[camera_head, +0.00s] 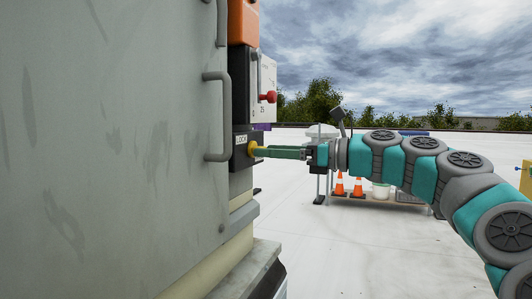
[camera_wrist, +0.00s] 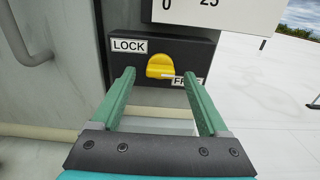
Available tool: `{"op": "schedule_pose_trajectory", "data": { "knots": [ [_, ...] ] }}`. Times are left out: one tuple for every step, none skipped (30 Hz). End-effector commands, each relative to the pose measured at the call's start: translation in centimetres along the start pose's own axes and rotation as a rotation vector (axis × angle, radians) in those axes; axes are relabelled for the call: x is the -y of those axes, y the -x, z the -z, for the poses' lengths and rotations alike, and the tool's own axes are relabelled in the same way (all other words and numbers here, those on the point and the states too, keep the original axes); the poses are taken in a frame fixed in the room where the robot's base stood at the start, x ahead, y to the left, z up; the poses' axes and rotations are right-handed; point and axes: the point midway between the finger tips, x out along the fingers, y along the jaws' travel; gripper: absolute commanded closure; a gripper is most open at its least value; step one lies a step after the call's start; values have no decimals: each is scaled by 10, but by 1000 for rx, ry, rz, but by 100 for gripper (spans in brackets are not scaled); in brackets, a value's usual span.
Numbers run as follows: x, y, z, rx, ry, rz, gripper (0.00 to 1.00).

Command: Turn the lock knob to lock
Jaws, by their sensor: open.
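The yellow lock knob (camera_wrist: 168,66) sits on a black lock box (camera_wrist: 205,50) in the wrist view. A LOCK label (camera_wrist: 129,46) is at its upper left. A FREE label (camera_wrist: 188,82) is at its lower right, partly hidden by a finger. A white mark on the knob points toward FREE. My gripper (camera_wrist: 160,85) is open, with one green finger on each side of the knob, apart from it as far as I can tell. In the head view the knob (camera_head: 252,148) shows at the tips of my gripper (camera_head: 258,151).
Above the lock box is a white panel (camera_wrist: 215,12) with numbers; in the head view it carries a red knob (camera_head: 271,97). A handle (camera_head: 211,117) stands out from the grey cabinet (camera_head: 110,140) at left. Orange cones (camera_head: 357,187) stand farther back. The white roof is mostly clear.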

Motion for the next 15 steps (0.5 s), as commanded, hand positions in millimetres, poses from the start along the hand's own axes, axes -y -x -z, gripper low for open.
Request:
{"op": "schedule_pose_trajectory", "data": {
  "knots": [
    [0, -7, 1, -1, 0, -2, 22],
    [0, -10, 1, -1, 0, -2, 22],
    [0, -12, 1, -1, 0, -1, 22],
    [0, -14, 1, -1, 1, -1, 22],
    [0, -16, 1, -1, 1, -1, 22],
    [0, -17, 0, 0, 1, 0, 22],
    [0, -18, 0, 0, 1, 0, 22],
    [0, -18, 0, 0, 1, 0, 22],
    [0, -18, 0, 1, 1, 1, 22],
    [0, -18, 0, 1, 2, 1, 22],
    [0, -18, 0, 1, 2, 1, 22],
    [0, -18, -1, 1, 2, 1, 22],
    [0, -18, -1, 1, 2, 1, 22],
    [0, -18, -1, 1, 2, 1, 22],
    [0, -18, -1, 1, 2, 1, 25]
  ]
}}
